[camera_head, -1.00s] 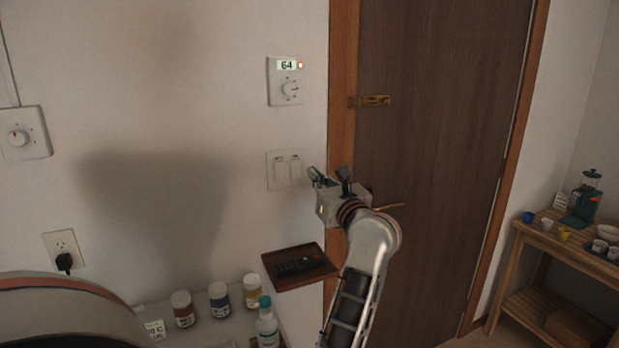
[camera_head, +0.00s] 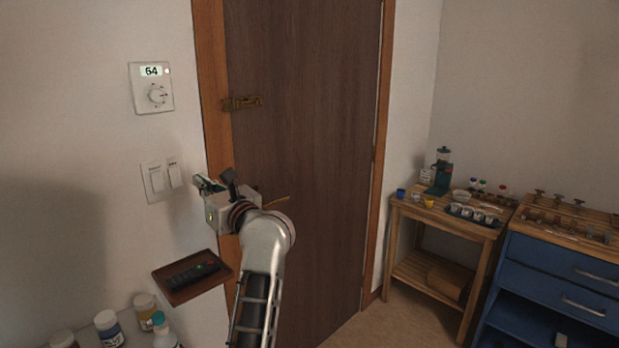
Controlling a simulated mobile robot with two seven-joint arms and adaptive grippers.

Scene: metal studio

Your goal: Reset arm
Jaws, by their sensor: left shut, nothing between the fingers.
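My left gripper (camera_head: 217,181) is raised in front of the door frame, at the end of my grey arm that comes up from the bottom of the view. Its fingers point away toward the wall, and it is shut with nothing held. The light switch plate (camera_head: 161,180) is on the wall just left of the fingers; I cannot tell the gap in depth. The thermostat (camera_head: 151,88), reading 64, is above the switches. My right gripper is not in view.
A dark brown door (camera_head: 305,150) with a brass latch (camera_head: 242,103) is behind my arm. A small wooden shelf (camera_head: 165,273) holds a remote (camera_head: 192,274). Several bottles stand at lower left. A wooden table (camera_head: 455,224) and a blue drawer cabinet (camera_head: 560,268) stand at right, with open floor before them.

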